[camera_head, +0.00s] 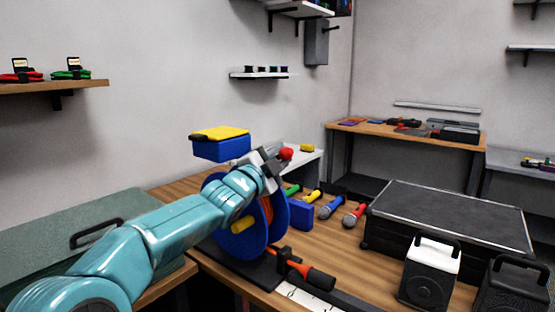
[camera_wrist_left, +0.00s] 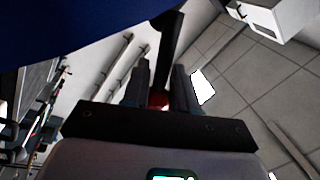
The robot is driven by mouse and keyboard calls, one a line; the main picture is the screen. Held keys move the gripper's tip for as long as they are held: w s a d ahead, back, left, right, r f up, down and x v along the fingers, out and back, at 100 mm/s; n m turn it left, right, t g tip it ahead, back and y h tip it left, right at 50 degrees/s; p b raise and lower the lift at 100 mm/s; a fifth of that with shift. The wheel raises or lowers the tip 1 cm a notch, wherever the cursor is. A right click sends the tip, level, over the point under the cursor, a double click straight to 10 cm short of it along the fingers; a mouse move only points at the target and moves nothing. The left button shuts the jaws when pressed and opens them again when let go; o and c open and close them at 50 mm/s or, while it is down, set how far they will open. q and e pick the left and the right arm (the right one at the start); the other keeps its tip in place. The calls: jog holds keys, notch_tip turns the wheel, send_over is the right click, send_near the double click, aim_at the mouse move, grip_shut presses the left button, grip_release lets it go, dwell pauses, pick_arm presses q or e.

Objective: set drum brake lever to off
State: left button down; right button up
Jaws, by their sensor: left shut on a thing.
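The cable drum (camera_head: 218,232) has blue flanges, an orange-red winding and a yellow hub, and stands on a dark base on the wooden bench. My left gripper (camera_head: 281,156) is at the drum's upper right edge, shut on the red knob (camera_head: 287,153) of the brake lever. In the left wrist view the red knob (camera_wrist_left: 158,99) sits between the two dark fingers (camera_wrist_left: 160,92), and a dark bar (camera_wrist_left: 166,45) extends beyond them. My arm and gripper hide most of the lever, so its setting cannot be told. My right gripper is not in view.
Several coloured microphones (camera_head: 329,208) lie behind the drum on the wooden bench (camera_head: 335,250). An orange-and-black handled tool (camera_head: 312,274) lies in front. A black flight case (camera_head: 440,215) and a white-fronted speaker (camera_head: 430,270) stand to the right. A blue box with yellow top (camera_head: 221,148) is behind my wrist.

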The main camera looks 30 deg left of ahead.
pick_arm(q)
jog(key=shift+d+r, duration=0.15)
jog(key=shift+d, duration=0.05)
jog(key=c, duration=1.1)
grip_release()
jog(key=shift+o, duration=0.9)
jog(key=shift+d, duration=0.2)
jog(key=shift+a, duration=0.25)
jog(key=shift+s+f, duration=0.25)
jog(key=shift+s, duration=0.15)
jog(key=s+f+b, duration=0.2)
jog(key=s, duration=1.3)
jog(key=shift+s+d+f+b, duration=0.15)
jog(key=shift+d+f+b, duration=0.05)
jog(key=shift+d+b, duration=0.1)
